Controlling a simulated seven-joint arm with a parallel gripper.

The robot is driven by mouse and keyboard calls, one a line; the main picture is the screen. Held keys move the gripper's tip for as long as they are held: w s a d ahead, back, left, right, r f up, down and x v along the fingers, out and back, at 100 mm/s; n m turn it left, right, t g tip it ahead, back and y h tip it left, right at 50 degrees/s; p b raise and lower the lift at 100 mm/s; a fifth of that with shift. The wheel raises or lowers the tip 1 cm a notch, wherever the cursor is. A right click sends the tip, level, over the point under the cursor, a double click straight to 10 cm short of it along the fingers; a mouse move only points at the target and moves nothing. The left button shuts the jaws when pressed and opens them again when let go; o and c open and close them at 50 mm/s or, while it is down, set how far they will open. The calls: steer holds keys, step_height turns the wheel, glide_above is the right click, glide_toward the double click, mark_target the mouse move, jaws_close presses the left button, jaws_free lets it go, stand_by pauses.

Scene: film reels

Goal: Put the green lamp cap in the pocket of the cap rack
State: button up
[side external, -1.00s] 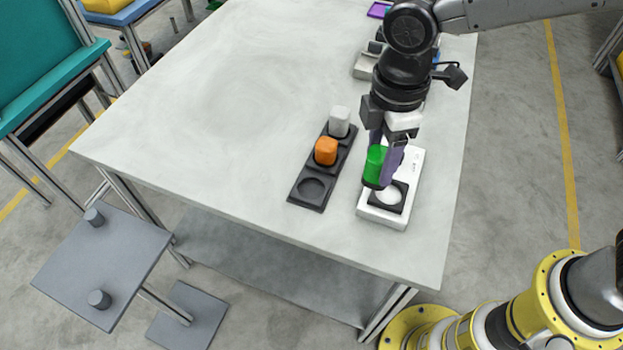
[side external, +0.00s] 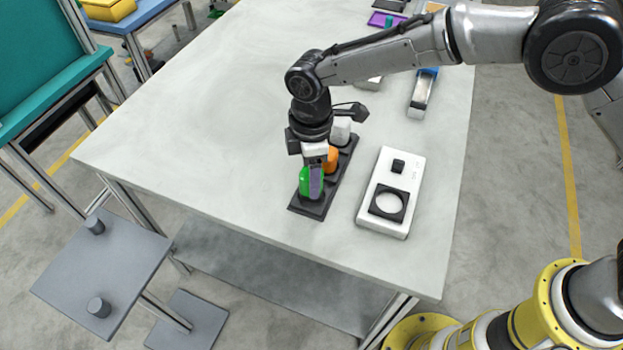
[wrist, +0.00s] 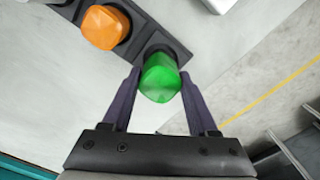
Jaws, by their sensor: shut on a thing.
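The green lamp cap (side external: 304,181) is held between the two fingers of my gripper (side external: 312,190), at the near end of the dark cap rack (side external: 304,208). In the wrist view the green cap (wrist: 160,80) sits between my fingertips (wrist: 159,77), over the rack's end pocket. The dark rim of that pocket shows just beyond the cap. The cap hides most of the pocket, and I cannot tell whether it is in the pocket or just above it. An orange cap (side external: 331,160) stands in the middle pocket and a white cap (side external: 340,130) in the far one.
A white box (side external: 375,219) with a black square, a pale round face and a small black knob stands to the right of the rack. A blue and grey item (side external: 421,95) lies farther back. The table left of the rack is clear.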

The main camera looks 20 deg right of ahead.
steer(key=shift+f, duration=1.1)
steer(key=shift+f, duration=0.1)
steer(key=o, duration=1.4)
step_height(320, 180, up, 12)
steer(key=shift+r, duration=0.1)
